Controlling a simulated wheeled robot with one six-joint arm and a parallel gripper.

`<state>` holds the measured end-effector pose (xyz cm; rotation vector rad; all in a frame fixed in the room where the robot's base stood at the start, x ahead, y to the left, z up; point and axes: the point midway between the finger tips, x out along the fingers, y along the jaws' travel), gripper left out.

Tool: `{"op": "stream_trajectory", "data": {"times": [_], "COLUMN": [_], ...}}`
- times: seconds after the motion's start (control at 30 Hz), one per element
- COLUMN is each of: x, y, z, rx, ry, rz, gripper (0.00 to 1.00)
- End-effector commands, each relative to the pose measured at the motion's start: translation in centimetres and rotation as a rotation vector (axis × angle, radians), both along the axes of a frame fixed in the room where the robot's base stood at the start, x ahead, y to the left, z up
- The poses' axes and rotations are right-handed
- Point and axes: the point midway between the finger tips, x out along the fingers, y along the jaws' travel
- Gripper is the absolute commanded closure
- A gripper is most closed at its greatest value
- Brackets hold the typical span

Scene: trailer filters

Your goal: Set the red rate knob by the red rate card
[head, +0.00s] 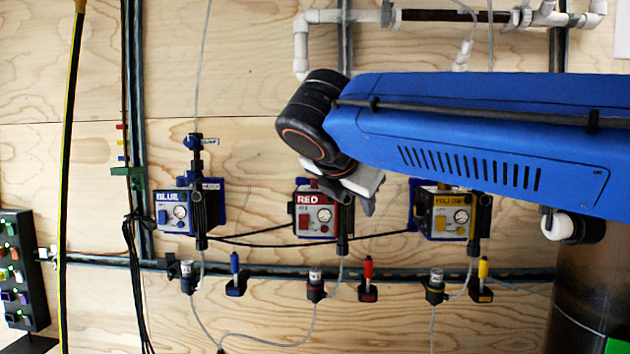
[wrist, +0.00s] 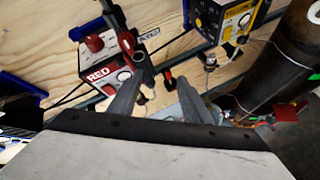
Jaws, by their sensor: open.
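My gripper (head: 365,196) is open and empty, just right of the red unit's upper part in the head view. In the wrist view its fingers (wrist: 158,96) reach toward the wall. I cannot make out a red rate card.
The blue unit (head: 176,212) is at left and the yellow unit (head: 446,214) at right. A rail (head: 390,272) below carries small bottles and coloured handles. Cables and tubes hang between them. A dark gas cylinder (head: 585,285) stands at right.

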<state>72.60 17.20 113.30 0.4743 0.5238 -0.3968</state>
Motion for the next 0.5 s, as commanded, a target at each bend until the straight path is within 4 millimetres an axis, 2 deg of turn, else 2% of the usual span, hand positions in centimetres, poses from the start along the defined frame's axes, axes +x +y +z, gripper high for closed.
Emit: {"op": "stream_trajectory", "data": {"times": [0.03, 0.2, 0.33, 0.5], "x": [0.1, -0.1, -0.5, -0.6], "y": [2.3, 7.7, 10.3, 11.5], "z": [1.4, 5.6, 7.6, 8.4], "rx": [-0.058, -0.252, -0.346, -0.395], "ry": [-0.015, -0.065, -0.09, -0.102], "rz": [0.054, 0.189, 0.246, 0.271], "gripper": [0.56, 0.56, 0.56, 0.56]}}
